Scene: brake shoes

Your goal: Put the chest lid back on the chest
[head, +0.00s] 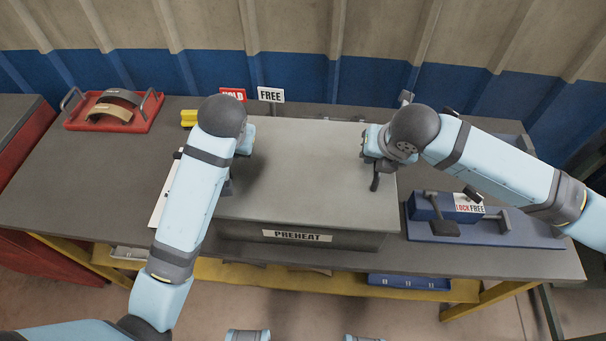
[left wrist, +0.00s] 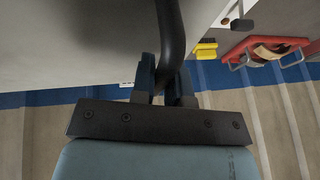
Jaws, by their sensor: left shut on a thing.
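The grey chest lid (head: 305,165) is a wide flat panel over the chest (head: 227,232), whose front bears a PREHEAT label. The lid covers the chest top; I cannot tell whether it rests fully on the rim. My left gripper is at the lid's left side, its fingers mostly hidden by my arm in the head view. In the left wrist view my left gripper (left wrist: 166,82) is shut on a dark bar handle (left wrist: 171,35) beside the pale lid surface. My right gripper (head: 372,160) is at the lid's right side by a dark handle (head: 376,181); its grip is unclear.
A red tray (head: 75,122) with curved brake shoes (head: 108,112) is at the back left, near a yellow item (head: 188,117). A blue fixture (head: 520,230) is right of the chest.

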